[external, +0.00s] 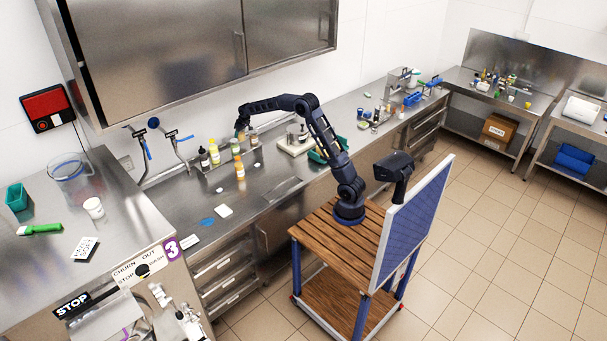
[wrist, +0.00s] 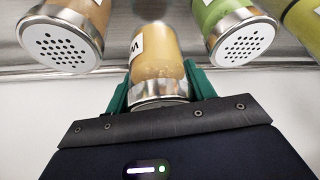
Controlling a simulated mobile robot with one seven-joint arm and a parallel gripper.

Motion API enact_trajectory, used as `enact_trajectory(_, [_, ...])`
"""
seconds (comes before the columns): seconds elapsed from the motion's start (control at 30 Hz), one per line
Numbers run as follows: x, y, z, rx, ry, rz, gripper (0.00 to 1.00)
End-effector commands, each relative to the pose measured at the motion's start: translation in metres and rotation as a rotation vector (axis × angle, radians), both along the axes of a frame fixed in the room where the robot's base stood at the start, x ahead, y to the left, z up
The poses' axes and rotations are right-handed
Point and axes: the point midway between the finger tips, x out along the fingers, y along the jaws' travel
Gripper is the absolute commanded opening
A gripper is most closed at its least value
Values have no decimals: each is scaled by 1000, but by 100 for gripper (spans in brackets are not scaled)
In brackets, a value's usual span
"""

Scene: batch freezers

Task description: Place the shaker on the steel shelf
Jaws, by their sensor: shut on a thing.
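A shaker with tan contents, a white label and a metal cap (wrist: 156,62) is between the green fingers of my gripper (wrist: 158,88) in the wrist view. The fingers are shut on it near its cap. In the external view my gripper (external: 241,132) is low over the back of the steel counter (external: 180,211), among the bottles. The held shaker cannot be told apart there. A steel surface (wrist: 125,67) lies behind the shaker in the wrist view; whether the shaker touches it is unclear. I cannot tell which steel surface is the shelf.
Shakers with perforated caps flank the held one, brown (wrist: 64,42) on the left and green (wrist: 238,35) on the right. A yellow bottle (external: 214,152), a dark bottle (external: 204,159) and an orange bottle (external: 240,168) stand close by. A steel cabinet (external: 150,55) hangs above.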

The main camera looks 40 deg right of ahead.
Motion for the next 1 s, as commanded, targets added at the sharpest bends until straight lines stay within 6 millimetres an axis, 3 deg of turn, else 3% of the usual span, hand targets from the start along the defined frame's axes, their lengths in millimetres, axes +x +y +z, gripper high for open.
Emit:
enact_trajectory(0.17, [0,0,-10,0,1,0,28])
enact_trajectory(0.4, [0,0,-41,0,1,0,28])
enact_trajectory(0.83, [0,0,-47,0,-1,0,28])
enact_trajectory(0.87, [0,0,-47,0,-1,0,60])
enact_trajectory(1.0, [0,0,-47,0,0,0,63])
